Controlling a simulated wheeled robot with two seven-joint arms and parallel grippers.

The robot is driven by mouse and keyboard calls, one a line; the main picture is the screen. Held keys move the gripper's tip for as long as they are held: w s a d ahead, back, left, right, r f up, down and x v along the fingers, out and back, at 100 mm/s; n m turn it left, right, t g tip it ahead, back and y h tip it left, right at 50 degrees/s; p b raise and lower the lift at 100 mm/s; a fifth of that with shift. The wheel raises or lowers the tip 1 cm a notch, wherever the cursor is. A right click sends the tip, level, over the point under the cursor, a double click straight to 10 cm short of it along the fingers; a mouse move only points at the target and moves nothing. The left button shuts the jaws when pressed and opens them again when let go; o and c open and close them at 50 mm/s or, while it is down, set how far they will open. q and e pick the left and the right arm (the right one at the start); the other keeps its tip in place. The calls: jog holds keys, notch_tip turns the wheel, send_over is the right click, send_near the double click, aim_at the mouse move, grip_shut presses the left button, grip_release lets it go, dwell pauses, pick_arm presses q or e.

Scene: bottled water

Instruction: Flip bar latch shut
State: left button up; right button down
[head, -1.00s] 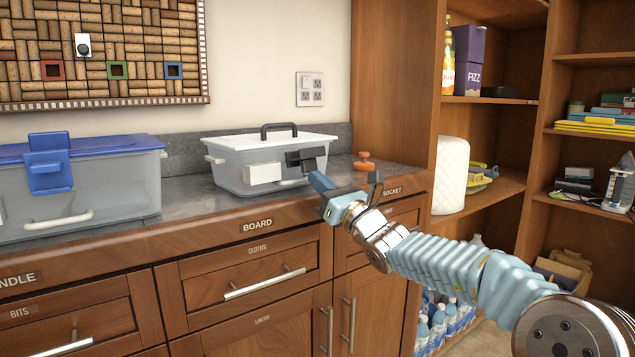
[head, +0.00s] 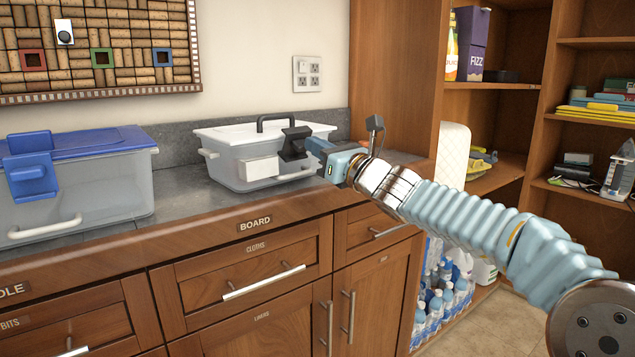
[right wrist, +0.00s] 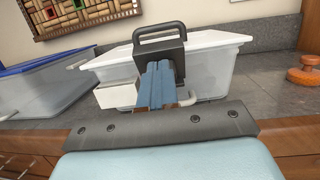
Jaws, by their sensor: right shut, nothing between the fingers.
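A white label plate (head: 262,167) is on the bin front. My right gripper (head: 314,148) is shut and empty, with its fingertips at the latch; I cannot tell if they touch. In the right wrist view the blue fingers (right wrist: 158,84) overlap the latch's lower part. My left gripper is not in view.
A clear bin with a blue lid (head: 100,143) and blue latch (head: 30,166) stands at the left of the counter (head: 185,188). An orange object (right wrist: 303,72) sits to the right in the right wrist view. Tall wooden shelves (head: 400,90) rise on the right.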

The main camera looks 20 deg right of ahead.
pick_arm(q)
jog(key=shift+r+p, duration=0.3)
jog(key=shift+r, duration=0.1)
pick_arm(e)
jog(key=shift+w+a+r, duration=0.25)
jog(key=shift+w+r, duration=0.2)
jog(key=shift+r, duration=0.1)
jog(key=shift+w+a+r, duration=0.2)
jog(key=shift+w+r, duration=0.2)
jog(key=shift+r, duration=0.15)
dwell(0.6)
